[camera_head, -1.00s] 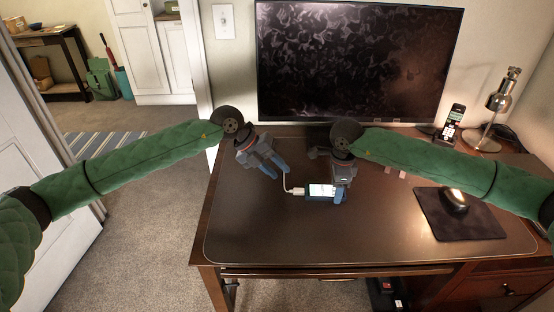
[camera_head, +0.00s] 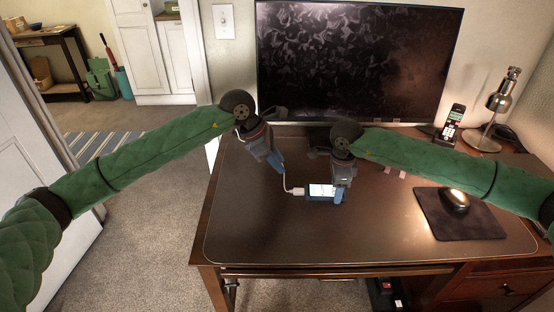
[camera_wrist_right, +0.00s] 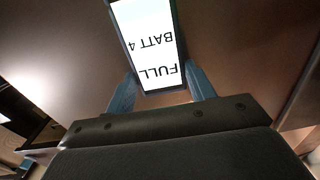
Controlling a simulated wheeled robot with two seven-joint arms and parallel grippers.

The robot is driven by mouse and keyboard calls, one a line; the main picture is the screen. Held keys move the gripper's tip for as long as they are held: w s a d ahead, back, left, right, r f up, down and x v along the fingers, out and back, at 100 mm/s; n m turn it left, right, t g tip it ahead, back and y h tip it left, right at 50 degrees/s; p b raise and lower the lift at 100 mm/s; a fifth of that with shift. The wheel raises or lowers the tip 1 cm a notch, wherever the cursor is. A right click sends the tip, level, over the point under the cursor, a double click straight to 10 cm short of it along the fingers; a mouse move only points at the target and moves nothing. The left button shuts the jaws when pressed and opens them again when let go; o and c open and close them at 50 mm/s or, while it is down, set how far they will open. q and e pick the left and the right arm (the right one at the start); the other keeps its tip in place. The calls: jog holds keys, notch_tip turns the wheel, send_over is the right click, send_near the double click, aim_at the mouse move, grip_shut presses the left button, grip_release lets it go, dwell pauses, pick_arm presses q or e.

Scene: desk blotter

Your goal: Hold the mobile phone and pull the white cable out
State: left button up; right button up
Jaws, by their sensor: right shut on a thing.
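The mobile phone (camera_head: 320,191) lies on the blotter with its lit screen up; in the right wrist view its screen (camera_wrist_right: 150,45) reads "BATT 4" and "FULL". My right gripper (camera_head: 339,193) is shut on the phone's right end, with a blue finger (camera_wrist_right: 160,85) on each side of it in the wrist view. The white cable (camera_head: 286,184) has its plug (camera_head: 298,191) at the phone's left end and curves upward toward my left gripper. My left gripper (camera_head: 277,164) is behind and left of the phone, beside the cable's upper part. Its finger gap is hidden.
The dark desk blotter (camera_head: 270,235) is clear in front of the phone. A monitor (camera_head: 355,60) stands behind. A mouse (camera_head: 455,200) on a black pad (camera_head: 435,215), a cordless phone (camera_head: 452,123) and a lamp (camera_head: 497,105) are at the right.

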aim_at(299, 189)
pick_arm(q)
jog(key=shift+m, duration=0.3)
jog(key=x, duration=1.2)
grip_shut()
